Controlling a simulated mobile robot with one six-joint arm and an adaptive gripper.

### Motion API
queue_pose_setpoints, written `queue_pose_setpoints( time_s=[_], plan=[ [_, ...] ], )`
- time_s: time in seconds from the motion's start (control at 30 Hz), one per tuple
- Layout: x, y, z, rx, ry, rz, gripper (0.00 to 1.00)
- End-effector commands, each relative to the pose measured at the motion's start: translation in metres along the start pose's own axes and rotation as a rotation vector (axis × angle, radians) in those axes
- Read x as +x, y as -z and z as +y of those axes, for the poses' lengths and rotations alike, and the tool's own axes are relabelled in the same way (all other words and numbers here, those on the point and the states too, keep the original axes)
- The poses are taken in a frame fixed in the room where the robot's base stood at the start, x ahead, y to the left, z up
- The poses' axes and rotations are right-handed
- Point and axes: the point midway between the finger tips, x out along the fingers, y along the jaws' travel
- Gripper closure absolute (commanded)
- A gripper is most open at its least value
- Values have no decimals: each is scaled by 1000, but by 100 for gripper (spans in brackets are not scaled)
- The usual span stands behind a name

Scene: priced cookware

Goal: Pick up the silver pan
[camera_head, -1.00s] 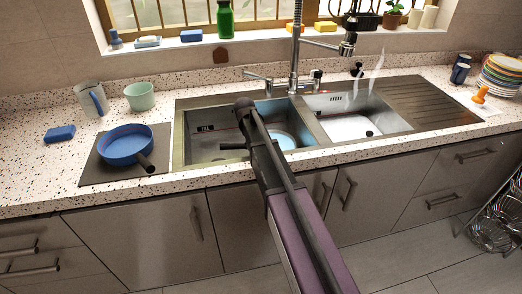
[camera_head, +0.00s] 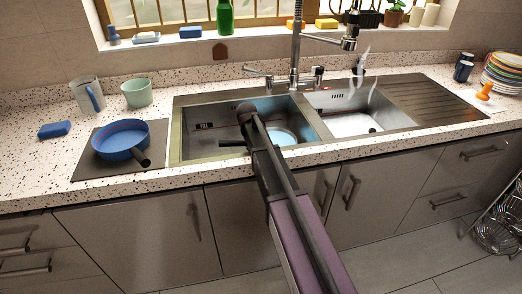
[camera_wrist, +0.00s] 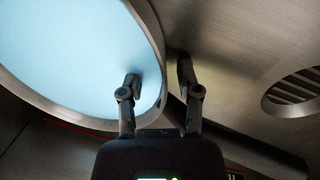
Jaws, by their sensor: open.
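The silver pan (camera_head: 282,137) lies in the left sink basin, with a pale blue inside and a dark handle (camera_head: 232,143) pointing left. My arm hides part of it in the head view. In the wrist view the pan (camera_wrist: 70,50) fills the upper left, its silver rim curving down between my fingers. My gripper (camera_wrist: 158,78) is open, one finger over the pan's inside and the other outside the rim. Nothing is clamped. I cannot tell how far the fingertips are above the rim. My fingers are hidden in the head view.
The sink (camera_head: 176,140) has basin walls close around the pan, and a slotted drain (camera_wrist: 295,92) beside it. The tap (camera_head: 295,55) stands behind. A blue pan (camera_head: 120,138) sits on a dark mat at left. The right basin (camera_head: 345,125) steams.

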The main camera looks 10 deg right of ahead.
Motion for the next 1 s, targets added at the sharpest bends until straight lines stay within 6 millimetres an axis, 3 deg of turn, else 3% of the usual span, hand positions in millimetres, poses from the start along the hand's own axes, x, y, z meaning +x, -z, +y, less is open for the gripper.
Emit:
queue_pose_setpoints(
  time_s=[0.67, 0.8, 0.83, 1.0],
  plan=[
    [3, 0, 0, -1, 0, 0, 56],
    [3, 0, 0, -1, 0, 0, 94],
    [3, 0, 0, -1, 0, 0, 100],
    [3, 0, 0, -1, 0, 0, 100]
  ],
)
